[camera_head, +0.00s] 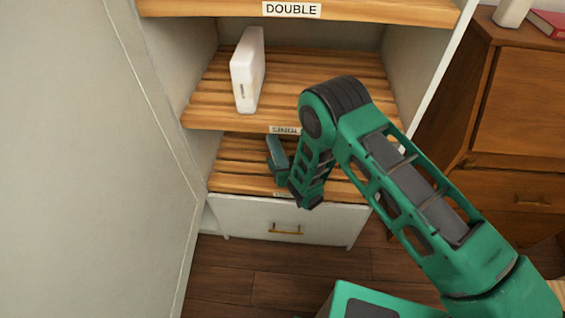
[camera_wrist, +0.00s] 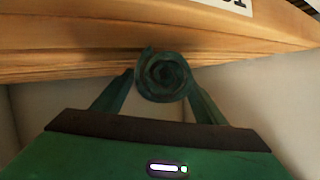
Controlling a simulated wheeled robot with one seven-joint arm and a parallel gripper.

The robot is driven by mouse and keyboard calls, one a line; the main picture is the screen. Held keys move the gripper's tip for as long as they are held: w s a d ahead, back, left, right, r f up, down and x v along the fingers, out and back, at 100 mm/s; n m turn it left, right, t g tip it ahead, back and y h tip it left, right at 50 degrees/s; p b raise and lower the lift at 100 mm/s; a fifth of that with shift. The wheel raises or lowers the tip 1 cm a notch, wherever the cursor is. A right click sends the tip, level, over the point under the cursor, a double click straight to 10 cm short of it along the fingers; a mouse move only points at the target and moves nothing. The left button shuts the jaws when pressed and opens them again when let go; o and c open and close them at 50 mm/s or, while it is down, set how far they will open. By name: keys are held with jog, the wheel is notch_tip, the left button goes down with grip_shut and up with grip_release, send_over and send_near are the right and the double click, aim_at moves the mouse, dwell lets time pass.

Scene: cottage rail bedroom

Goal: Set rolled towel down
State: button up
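The rolled towel (camera_wrist: 162,76) is dark teal, and its spiral end faces the wrist camera. My gripper (camera_wrist: 162,84) has one finger on each side of it, both against the roll, so it is shut on the towel. In the head view, my gripper (camera_head: 277,168) reaches into the lower shelf bay (camera_head: 236,158), with the blue-grey roll (camera_head: 275,150) extending beyond it. My arm hides part of this bay. I cannot tell whether the towel touches the slats.
A white upright item (camera_head: 247,70) stands on the middle slatted shelf (camera_head: 325,75), above my gripper. A shelf labelled DOUBLE (camera_head: 370,9) is higher. A white drawer (camera_head: 285,222) is below. A wooden cabinet (camera_head: 520,110) stands at right. The lower bay's left side looks clear.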

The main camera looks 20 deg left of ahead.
jog(key=shift+s+d+r, duration=0.1)
jog(key=v, duration=1)
jog(key=shift+d, duration=0.25)
jog(key=shift+s+d+r, duration=0.25)
jog(key=shift+s+r, duration=0.1)
